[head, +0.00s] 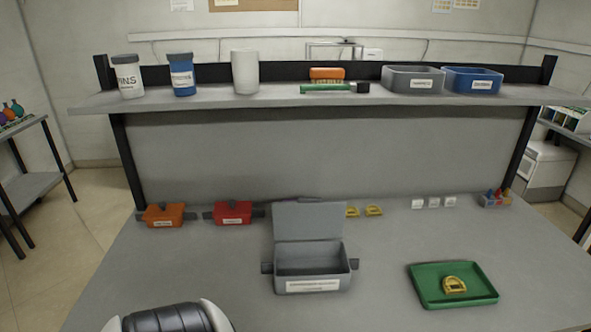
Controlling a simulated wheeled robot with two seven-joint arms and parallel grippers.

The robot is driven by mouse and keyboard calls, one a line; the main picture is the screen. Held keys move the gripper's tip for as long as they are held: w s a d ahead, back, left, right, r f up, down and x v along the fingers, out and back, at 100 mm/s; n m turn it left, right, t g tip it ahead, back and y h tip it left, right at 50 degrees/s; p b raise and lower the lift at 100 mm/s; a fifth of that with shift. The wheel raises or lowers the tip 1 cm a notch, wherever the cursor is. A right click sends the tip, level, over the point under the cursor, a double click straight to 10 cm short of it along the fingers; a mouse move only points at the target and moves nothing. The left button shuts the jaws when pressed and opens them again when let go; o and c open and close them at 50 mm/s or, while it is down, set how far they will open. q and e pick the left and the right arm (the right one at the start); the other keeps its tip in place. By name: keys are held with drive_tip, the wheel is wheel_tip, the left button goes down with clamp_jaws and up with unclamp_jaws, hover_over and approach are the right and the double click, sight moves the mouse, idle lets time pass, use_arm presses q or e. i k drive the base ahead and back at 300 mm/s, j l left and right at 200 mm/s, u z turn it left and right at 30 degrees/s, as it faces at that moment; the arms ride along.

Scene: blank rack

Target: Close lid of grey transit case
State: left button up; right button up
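The grey transit case (312,274) stands on the table near the middle, with a white label on its front and a dark handle or latch on each side. Its lid (308,221) is open and stands roughly upright at the back edge. The inside that shows looks empty. A black and white part at the bottom left edge looks like a piece of my own arm, well to the left of the case and in front of it. No gripper fingers show.
A green tray (426,291) holding a yellow ring-shaped piece (454,284) lies to the right. Orange (164,215) and red (233,212) cases stand at the back left. A shelf (210,97) with jars and bins spans above. Table around the grey case is clear.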

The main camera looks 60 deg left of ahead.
sight(312, 219)
drive_tip(key=u, duration=1.7)
drive_tip(key=j+u, duration=0.35)
drive_tip(key=k+l, duration=0.05)
